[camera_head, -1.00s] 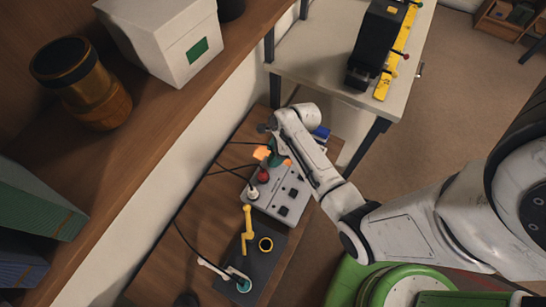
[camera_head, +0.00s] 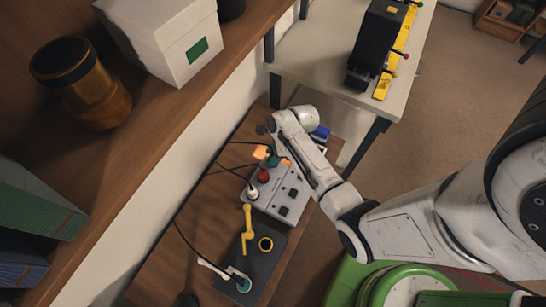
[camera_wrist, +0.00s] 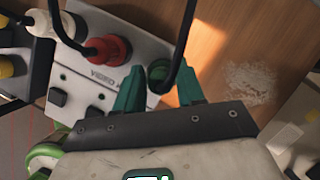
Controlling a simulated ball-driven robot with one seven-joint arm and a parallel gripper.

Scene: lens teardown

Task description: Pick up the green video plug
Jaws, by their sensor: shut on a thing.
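The green video plug (camera_wrist: 158,68) is a dark green round piece with a black cable, at the edge of the box lettered "VIDEO" in the wrist view. My gripper (camera_wrist: 159,82) has its two green fingers either side of the plug and is shut on it. I cannot tell whether the plug is still seated in the box. The grey box (camera_head: 277,200) stands on the wooden bench in the head view, and my gripper (camera_head: 274,157) is at its far end, partly hidden by my arm.
A red plug (camera_wrist: 108,50) and a white plug (camera_wrist: 52,24) sit beside the green one, with black cables around them. A dark mat (camera_head: 262,262) holds a yellow piece (camera_head: 248,228). A blue object (camera_head: 321,132) lies behind my arm. Bare wood shows left of the box.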

